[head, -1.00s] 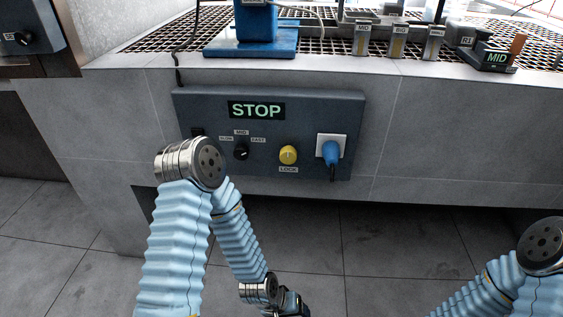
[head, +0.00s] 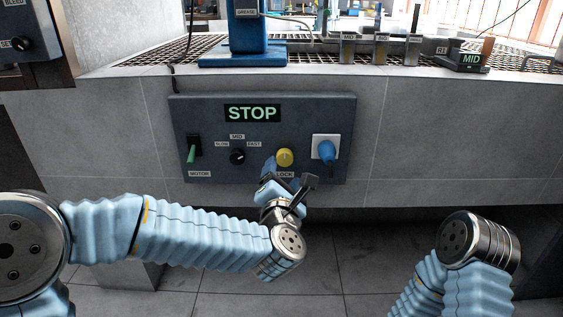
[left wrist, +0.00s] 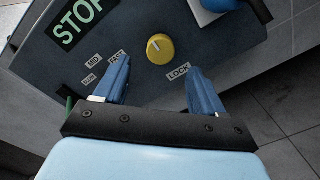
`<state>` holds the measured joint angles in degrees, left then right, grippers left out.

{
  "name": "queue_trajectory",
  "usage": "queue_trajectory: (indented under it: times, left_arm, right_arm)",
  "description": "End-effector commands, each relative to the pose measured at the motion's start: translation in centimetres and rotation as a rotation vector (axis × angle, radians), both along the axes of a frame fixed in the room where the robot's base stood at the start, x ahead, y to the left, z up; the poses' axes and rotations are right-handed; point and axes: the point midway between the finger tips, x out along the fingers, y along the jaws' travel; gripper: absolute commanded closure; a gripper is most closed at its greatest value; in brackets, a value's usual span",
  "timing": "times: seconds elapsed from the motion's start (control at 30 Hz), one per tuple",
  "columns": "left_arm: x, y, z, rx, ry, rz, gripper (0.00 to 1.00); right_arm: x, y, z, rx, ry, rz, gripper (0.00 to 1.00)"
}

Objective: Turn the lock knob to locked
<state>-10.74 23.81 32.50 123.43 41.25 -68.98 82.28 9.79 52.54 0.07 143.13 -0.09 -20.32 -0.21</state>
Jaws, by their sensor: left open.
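The yellow lock knob (head: 285,157) is on the dark control panel (head: 300,110), above a LOCK label. It also shows in the left wrist view (left wrist: 160,49), with a light pointer line near its upper left edge. My left gripper (head: 284,172) is just in front of and below the knob. In the left wrist view its two blue fingers (left wrist: 158,88) are open, with the knob beyond and between them, not gripped. In the head view the fingers partly cover the LOCK label. My right arm (head: 465,255) is at the lower right; its gripper is out of frame.
Left of the knob are a black speed dial (head: 237,157) and a motor switch (head: 193,150) with a green lever. A blue plug (head: 326,150) sits in a white socket close on the right. A STOP display (head: 252,113) is above.

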Motion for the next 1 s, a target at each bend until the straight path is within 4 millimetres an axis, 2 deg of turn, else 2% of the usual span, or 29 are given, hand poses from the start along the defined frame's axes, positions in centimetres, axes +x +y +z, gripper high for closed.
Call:
queue_trajectory:
  times: [0.1, 0.3, 0.43, 0.7, 1.0]
  left_arm:
    - [2.6, 0.0, 0.0, -0.002, 0.002, 0.002, 0.31]
    - [5.5, -0.1, 0.0, 0.000, 0.001, 0.001, 0.31]
    - [6.2, -0.2, -0.1, 0.001, 0.001, 0.000, 0.31]
    - [6.3, -0.2, -0.1, 0.002, 0.001, 0.000, 0.31]
    - [6.3, -0.2, -0.1, 0.002, 0.001, 0.000, 0.76]
  right_arm:
    - [0.0, 0.0, 0.4, -0.001, -0.001, 0.000, 0.57]
    - [0.0, -0.1, 0.7, -0.001, -0.002, -0.001, 0.57]
    - [0.0, -0.1, 0.7, -0.002, -0.001, -0.001, 0.57]
    - [0.0, -0.1, 0.7, -0.002, -0.001, -0.001, 0.57]
    - [0.0, -0.1, 0.7, -0.002, -0.001, -0.001, 0.57]
